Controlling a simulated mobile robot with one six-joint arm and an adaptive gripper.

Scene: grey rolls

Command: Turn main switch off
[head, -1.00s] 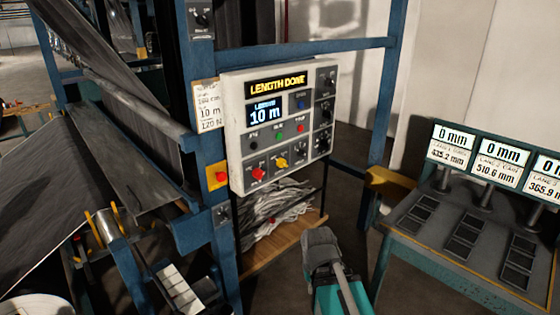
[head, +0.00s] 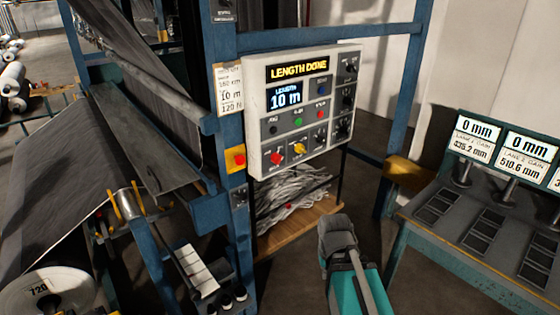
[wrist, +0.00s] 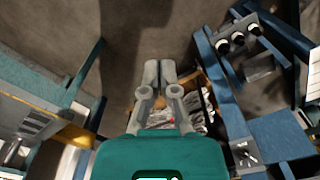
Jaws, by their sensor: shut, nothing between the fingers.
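The white control panel (head: 300,110) is mounted on the blue frame, with a lit "LENGTH DONE" sign. It has small buttons, a red rotary knob (head: 277,159), a yellow rotary knob (head: 299,148) and black knobs (head: 345,98) down its right side. A small dark switch (head: 239,197) sits on the blue post under a red button on a yellow plate (head: 236,159). The labels are too small to tell which is the main switch. My gripper (head: 337,226) is in front of and below the panel, apart from it. In the wrist view my gripper (wrist: 160,70) is shut and empty.
A bench with displays (head: 490,150) stands at the right. A wooden shelf (head: 300,228) holding grey scrap lies under the panel. Rollers and dark fabric (head: 150,110) fill the left. A white roll (head: 45,292) is at lower left. A blue post (head: 237,225) stands left of my gripper.

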